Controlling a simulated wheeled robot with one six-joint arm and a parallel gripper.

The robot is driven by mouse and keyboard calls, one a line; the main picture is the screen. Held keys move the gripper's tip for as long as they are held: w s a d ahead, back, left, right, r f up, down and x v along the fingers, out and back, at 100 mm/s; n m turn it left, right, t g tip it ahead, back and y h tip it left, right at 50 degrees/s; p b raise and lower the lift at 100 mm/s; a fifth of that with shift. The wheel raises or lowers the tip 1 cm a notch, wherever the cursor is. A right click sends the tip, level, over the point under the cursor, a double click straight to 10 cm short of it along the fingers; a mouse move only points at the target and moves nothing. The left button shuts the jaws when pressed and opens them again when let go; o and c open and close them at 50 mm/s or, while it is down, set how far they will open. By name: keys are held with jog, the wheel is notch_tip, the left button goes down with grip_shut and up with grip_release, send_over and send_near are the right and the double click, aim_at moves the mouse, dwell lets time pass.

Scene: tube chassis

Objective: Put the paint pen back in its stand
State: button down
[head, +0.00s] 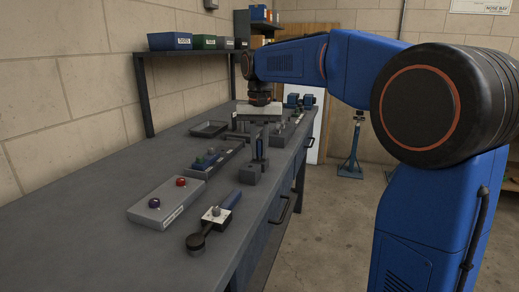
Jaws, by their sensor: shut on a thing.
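My gripper (264,133) is in the head view over the bench, below my blue arm, with its pale body across the top and its dark fingers pointing down. It is shut on the slim, dark blue paint pen (259,148), which is upright. The pen is directly above a small dark block that looks like its stand (250,174), near the bench's front edge. The pen's lower end meets the top of the block in the picture. I cannot tell whether it is inside a hole or only in front of or above it.
Bins (170,41) stand on a rear shelf. The near left bench top is clear.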

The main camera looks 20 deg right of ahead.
jog(key=shift+r, duration=0.2)
jog(key=shift+r, duration=1)
jog(key=shift+f, duration=1.2)
jog(key=shift+r, duration=0.2)
dwell(0.3)
jog(key=shift+r, duration=1)
jog(key=c, duration=1.6)
grip_release()
